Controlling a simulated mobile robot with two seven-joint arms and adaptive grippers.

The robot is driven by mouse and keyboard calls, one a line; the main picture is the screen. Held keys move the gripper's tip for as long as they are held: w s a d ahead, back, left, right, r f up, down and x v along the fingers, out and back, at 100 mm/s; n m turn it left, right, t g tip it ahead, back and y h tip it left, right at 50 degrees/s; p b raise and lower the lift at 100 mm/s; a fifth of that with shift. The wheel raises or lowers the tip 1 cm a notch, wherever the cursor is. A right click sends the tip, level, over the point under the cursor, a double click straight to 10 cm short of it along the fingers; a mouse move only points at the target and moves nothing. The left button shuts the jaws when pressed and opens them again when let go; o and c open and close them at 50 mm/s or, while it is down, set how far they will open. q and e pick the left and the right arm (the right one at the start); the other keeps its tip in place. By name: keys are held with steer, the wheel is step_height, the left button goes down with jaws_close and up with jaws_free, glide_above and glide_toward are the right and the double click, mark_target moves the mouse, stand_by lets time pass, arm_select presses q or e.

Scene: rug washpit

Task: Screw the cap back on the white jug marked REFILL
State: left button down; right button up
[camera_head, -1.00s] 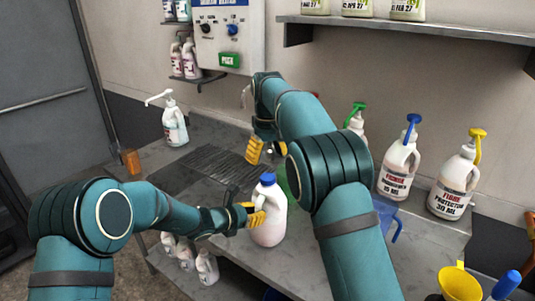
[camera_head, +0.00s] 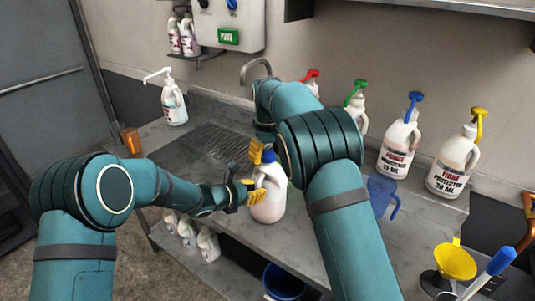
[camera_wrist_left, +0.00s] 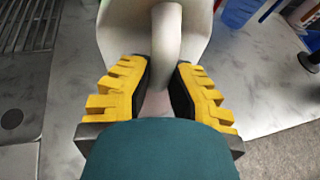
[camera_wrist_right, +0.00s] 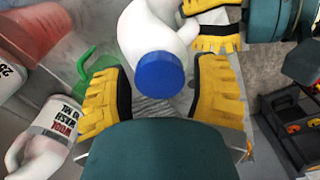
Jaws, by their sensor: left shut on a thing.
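The white jug (camera_head: 269,207) with a blue cap (camera_head: 269,156) on its neck stands upright on the grey counter. No REFILL marking is readable on the sides I see. My left gripper (camera_head: 254,191) is shut on the jug; its wrist view shows its yellow fingers either side of the pale handle (camera_wrist_left: 167,45). My right gripper (camera_head: 258,150) is at the cap. In the right wrist view, the cap (camera_wrist_right: 160,74) lies between and ahead of its spread fingers, with gaps on both sides. I cannot tell how tightly the cap sits.
A blue pitcher (camera_head: 381,193) stands right of the jug, partly behind my right arm. Pump jugs (camera_head: 397,146) line the wall. A yellow funnel (camera_head: 455,262) is at front right. A drain grate (camera_head: 214,144) lies left. A blue bucket (camera_head: 283,281) is below.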

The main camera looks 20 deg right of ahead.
jaws_close()
steer(key=shift+m, duration=0.3)
steer(key=shift+o, duration=2.2)
jaws_free()
steer(key=shift+r, duration=0.1)
step_height(320, 180, up, 12)
arm_select(q)
steer(key=c, duration=1)
jaws_free()
steer(key=shift+o, duration=0.2)
